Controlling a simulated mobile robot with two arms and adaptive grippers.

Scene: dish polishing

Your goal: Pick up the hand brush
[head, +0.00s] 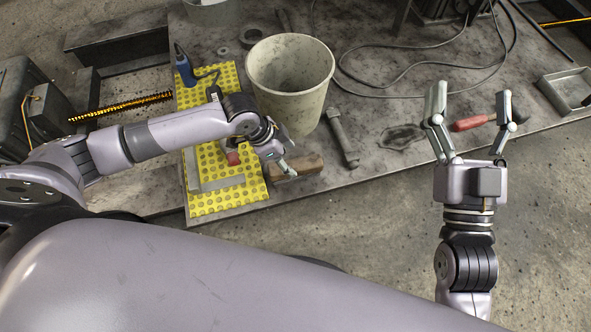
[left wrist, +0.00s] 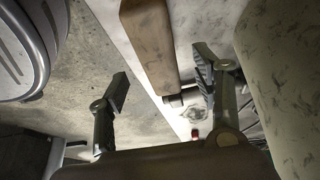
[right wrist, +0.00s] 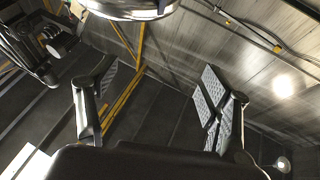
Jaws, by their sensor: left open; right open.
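A brown wooden piece (head: 298,168), which looks like the hand brush, lies at the table's front edge beside the yellow mat; I see no bristles. In the left wrist view the brown wooden piece (left wrist: 148,45) shows at the top, between the lines of the two fingers. My left gripper (head: 284,150) is open and empty, close to its left part and partly covering it in the head view; the left wrist view shows the spread fingers (left wrist: 160,82). My right gripper (head: 470,100) is open and empty beyond the table's front edge; its fingers (right wrist: 157,80) are spread.
A grey bucket (head: 290,85) stands just behind the left gripper. A yellow dotted mat (head: 228,201) lies to the left, with a blue-handled tool (head: 186,66). A metal bar (head: 343,140), a red-handled tool (head: 470,123), a cable and a metal tray (head: 566,90) lie to the right.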

